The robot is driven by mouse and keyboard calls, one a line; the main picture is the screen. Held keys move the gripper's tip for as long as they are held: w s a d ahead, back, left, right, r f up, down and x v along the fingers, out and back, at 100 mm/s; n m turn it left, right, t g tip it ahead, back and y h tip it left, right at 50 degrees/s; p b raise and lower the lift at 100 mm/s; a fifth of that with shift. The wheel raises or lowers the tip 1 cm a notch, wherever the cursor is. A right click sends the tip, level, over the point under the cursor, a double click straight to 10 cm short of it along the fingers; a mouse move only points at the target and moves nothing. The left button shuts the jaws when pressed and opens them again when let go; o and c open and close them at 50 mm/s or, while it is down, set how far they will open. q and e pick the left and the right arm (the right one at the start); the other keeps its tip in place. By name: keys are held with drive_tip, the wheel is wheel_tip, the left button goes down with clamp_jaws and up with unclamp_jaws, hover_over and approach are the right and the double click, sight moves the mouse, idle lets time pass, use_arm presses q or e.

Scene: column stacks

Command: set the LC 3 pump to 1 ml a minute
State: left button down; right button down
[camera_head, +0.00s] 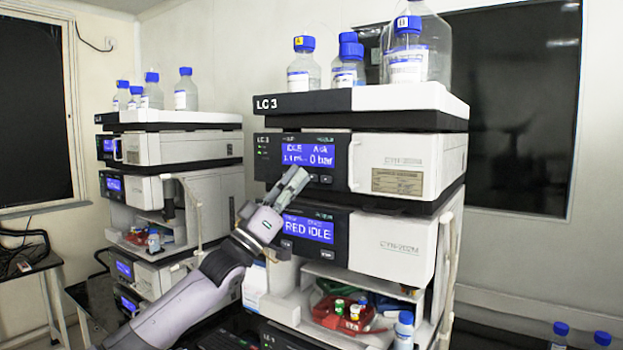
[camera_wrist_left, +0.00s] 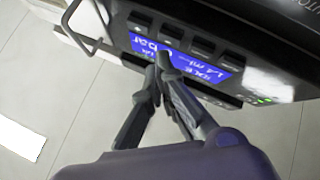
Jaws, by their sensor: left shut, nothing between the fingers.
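The LC 3 pump (camera_head: 398,152) is the upper module of the near stack, under the black-and-white top tray marked LC 3. Its blue display (camera_head: 308,155) reads IDLE and 0 bar; a flow figure of about 1 ml shows but its digits are too small to be sure of. My left gripper (camera_head: 298,176) is shut and empty, its fingertips in front of the panel just below the display. In the left wrist view the shut fingertips (camera_wrist_left: 162,60) are by the upside-down display (camera_wrist_left: 205,68) and a row of dark buttons (camera_wrist_left: 201,46). Contact with a button cannot be told. My right gripper is out of view.
Below the pump sits a module (camera_head: 390,243) whose display reads RED IDLE. An open shelf beneath holds a red tray (camera_head: 328,318) with small vials. Bottles with blue caps (camera_head: 304,66) stand on top. A second, similar stack (camera_head: 180,150) stands at the left.

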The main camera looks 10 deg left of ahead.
use_arm(q)
drive_tip(key=shift+w+d, duration=0.15)
drive_tip(key=shift+w, duration=0.2)
drive_tip(key=shift+w+d+p, duration=0.15)
drive_tip(key=shift+w+p, duration=0.2)
drive_tip(key=shift+p, duration=0.15)
idle(0.5)
idle(0.3)
drive_tip(key=shift+s+a, duration=0.3)
drive_tip(key=shift+s, duration=0.5)
drive_tip(key=shift+b, duration=0.3)
